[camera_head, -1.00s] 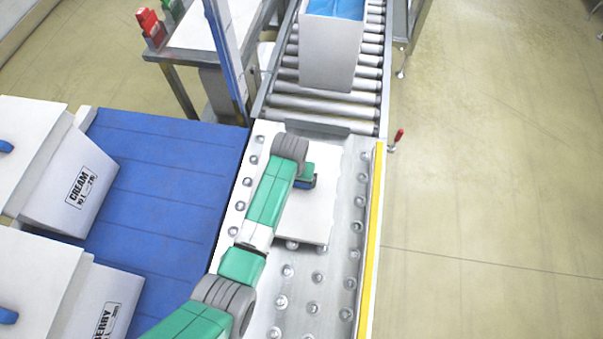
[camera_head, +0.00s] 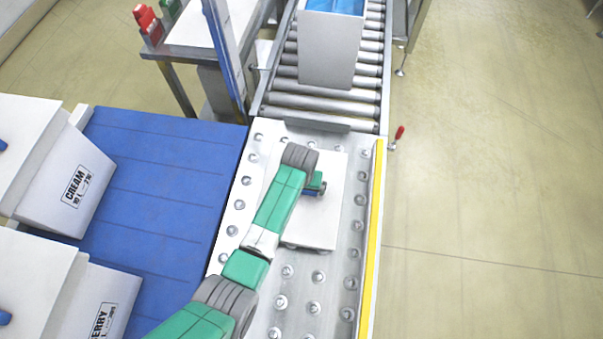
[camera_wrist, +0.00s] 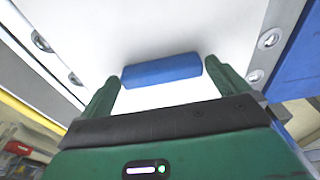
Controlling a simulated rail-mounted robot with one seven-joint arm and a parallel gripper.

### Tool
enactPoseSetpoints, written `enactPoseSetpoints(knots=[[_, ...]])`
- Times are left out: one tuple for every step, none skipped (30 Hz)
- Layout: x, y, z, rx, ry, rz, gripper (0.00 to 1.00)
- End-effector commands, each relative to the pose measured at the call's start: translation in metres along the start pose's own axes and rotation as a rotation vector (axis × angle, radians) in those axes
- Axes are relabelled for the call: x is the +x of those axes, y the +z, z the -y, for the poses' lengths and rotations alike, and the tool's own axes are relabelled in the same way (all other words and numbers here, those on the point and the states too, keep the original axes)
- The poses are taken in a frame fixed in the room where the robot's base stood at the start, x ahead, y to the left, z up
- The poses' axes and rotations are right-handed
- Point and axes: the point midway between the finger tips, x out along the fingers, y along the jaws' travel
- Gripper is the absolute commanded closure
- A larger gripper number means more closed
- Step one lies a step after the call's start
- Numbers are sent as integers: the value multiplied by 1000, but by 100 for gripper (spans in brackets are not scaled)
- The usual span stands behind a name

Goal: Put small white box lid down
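The small white box lid (camera_head: 312,232) is a flat white panel with a blue bar handle. It is level, at or just above the ball-studded metal table; I cannot tell whether it touches. My gripper (camera_head: 314,188) is over the middle of the lid, partly hiding it. In the wrist view the blue handle (camera_wrist: 160,71) lies between the two green fingers of my gripper (camera_wrist: 163,72). The white lid surface (camera_wrist: 150,30) fills the view beyond.
The ball table (camera_head: 300,300) has a yellow right edge (camera_head: 371,240). A roller conveyor (camera_head: 320,105) behind it carries a white box (camera_head: 330,50) with blue contents.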

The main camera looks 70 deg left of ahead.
Motion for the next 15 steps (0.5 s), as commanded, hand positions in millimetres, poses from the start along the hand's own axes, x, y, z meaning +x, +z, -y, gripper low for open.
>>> enactPoseSetpoints(knots=[[-1, 0, 0, 0, 0, 0, 0], [-2, 0, 0, 0, 0, 0, 0], [-6, -1, 0, 0, 0, -1, 0], [-11, -1, 0, 0, 0, -2, 0], [-16, -2, 0, 0, 1, -3, 0], [-26, -2, 0, 0, 1, -3, 0], [-34, -2, 0, 0, 1, -4, 0], [-43, -2, 0, 0, 1, -3, 0], [-53, -2, 0, 0, 1, -4, 0], [-62, -2, 0, 0, 1, -4, 0], [-69, -1, 0, 0, 1, -3, 0], [-79, -2, 0, 0, 1, -3, 0], [-86, -2, 0, 0, 1, -3, 0], [-92, -2, 0, 0, 1, -3, 0], [-100, -1, 0, 0, 1, -2, 0]])
